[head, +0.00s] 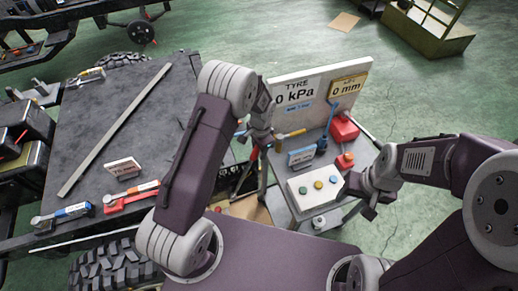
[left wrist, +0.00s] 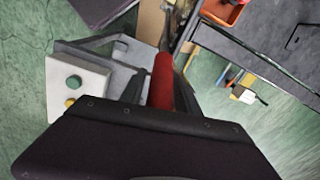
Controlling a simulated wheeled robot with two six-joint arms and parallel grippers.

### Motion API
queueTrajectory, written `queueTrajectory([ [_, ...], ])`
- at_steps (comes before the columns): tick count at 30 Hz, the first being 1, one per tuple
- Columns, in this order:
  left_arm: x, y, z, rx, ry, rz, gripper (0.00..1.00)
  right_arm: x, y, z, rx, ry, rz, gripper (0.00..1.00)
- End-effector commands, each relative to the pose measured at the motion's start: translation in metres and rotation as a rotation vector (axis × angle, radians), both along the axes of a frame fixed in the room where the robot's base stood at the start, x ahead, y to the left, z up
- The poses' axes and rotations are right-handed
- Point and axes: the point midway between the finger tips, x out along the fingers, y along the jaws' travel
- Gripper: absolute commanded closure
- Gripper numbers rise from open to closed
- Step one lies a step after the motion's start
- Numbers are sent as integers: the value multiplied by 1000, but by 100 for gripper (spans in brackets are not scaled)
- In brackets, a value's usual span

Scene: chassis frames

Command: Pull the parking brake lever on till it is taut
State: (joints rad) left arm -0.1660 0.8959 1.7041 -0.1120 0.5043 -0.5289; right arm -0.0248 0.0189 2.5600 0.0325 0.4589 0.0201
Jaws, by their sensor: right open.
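The parking brake lever's red grip (left wrist: 162,82) shows in the left wrist view, standing up between my left gripper's dark fingers (left wrist: 160,85). I cannot tell whether both fingers press on it. In the head view my left gripper (head: 262,138) is at the gap between the dark bench and the small cart. A little red of the lever (head: 253,156) shows below it; the rest is hidden by my arm and gripper. My right gripper (head: 366,196) is open and empty beside the cart's front right corner.
The cart carries a white box with coloured buttons (head: 318,184), red containers (head: 344,129) and a sign board reading 0 kPa and 0 mm (head: 320,90). The dark bench (head: 110,140) at left holds a long bar and tools. Green floor (head: 440,110) is clear at right.

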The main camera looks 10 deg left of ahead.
Motion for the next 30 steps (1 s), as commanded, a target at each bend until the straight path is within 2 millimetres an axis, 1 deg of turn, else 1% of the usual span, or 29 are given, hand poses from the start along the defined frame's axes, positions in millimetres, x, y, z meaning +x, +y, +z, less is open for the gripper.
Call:
queueTrajectory([
  [1, 0, 0, 0, 0, 0, 0, 79, 0, 0, 0, 0, 0, 0, 45],
  [2, 0, 0, 0, 0, 0, 0, 88, 0, 0, 0, 0, 0, 0, 45],
  [3, 0, 0, 0, 0, 0, 0, 99, 0, 0, 0, 0, 0, 0, 45],
  [4, 0, 0, 0, 0, 0, 0, 100, 0, 0, 0, 0, 0, 0, 45],
  [30, 0, 0, 0, -1, -1, 1, 100, 0, 0, 0, 0, 0, 0, 45],
])
